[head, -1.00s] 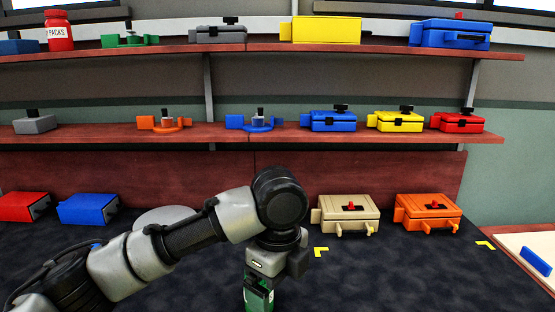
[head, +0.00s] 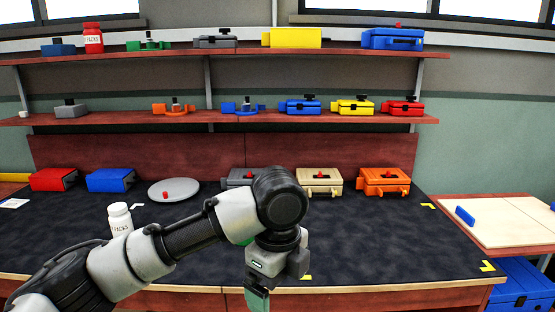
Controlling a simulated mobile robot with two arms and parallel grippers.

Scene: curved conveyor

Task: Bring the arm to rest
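My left arm (head: 170,243) comes in from the lower left and bends over the front edge of the dark workbench. My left gripper (head: 257,298) points down in front of the bench edge. Its fingers run into the bottom of the picture, so their opening cannot be seen. A small patch of green shows beside the wrist. My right gripper is not in view.
The bench (head: 380,240) holds a white bottle (head: 120,221), a grey round plate (head: 174,190) and several boxes along the back, one an orange box (head: 384,181). Two shelves with boxes hang above. A pale side table (head: 505,222) stands right. The bench's right half is mostly clear.

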